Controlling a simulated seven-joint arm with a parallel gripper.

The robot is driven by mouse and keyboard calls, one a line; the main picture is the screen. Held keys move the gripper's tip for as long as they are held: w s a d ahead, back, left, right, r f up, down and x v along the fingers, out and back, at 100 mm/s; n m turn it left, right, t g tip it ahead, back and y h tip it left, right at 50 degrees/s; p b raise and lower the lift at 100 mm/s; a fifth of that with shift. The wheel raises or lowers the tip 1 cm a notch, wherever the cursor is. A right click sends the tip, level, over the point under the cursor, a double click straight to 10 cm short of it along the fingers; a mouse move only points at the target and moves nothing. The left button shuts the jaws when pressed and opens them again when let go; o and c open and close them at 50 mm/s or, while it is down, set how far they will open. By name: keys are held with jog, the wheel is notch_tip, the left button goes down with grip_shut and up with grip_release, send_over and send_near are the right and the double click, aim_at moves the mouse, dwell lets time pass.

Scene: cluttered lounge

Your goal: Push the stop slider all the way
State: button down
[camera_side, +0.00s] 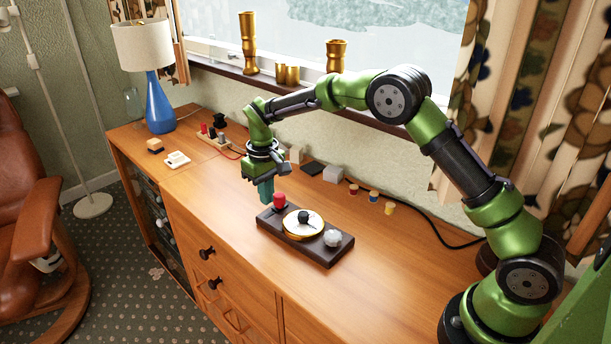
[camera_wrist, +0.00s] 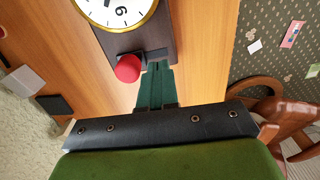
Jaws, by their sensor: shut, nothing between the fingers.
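A dark wooden board (camera_side: 327,258) on the sideboard carries a white clock dial with a brass rim (camera_side: 291,228). A red knob (camera_side: 279,200) stands at the board's left end, and a pale round knob (camera_side: 332,238) at its right end. No part is visibly marked as the stop slider. My gripper (camera_side: 266,196) points down at the board's left end, just left of the red knob. In the wrist view its teal fingers (camera_wrist: 156,68) are together and empty, close beside the red knob (camera_wrist: 127,68). I cannot tell whether they touch it.
Small blocks (camera_side: 333,174) and several coloured pegs (camera_side: 373,195) lie behind the board. A blue lamp (camera_side: 160,105) and a small board with dark and red pieces (camera_side: 213,139) stand at the left. The sideboard's front edge is close to the board; wood right of it is clear.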

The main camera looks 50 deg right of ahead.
jog(key=shift+r, duration=2.35)
jog(key=s+r+m+t, duration=0.1)
jog(key=s+r, duration=0.3)
jog(key=s, duration=0.6)
jog(key=s+d+r+m+t+y, duration=0.1)
jog(key=s+r+t, duration=0.2)
jog(key=s, duration=0.7)
jog(key=s+r+m+t+y, duration=0.1)
jog(key=s+r+m+t, duration=0.1)
jog(key=s+r, duration=0.4)
jog(key=s+t, duration=0.1)
jog(key=s, duration=0.2)
jog(key=shift+s+d, duration=0.15)
jog(key=shift+s, duration=0.25)
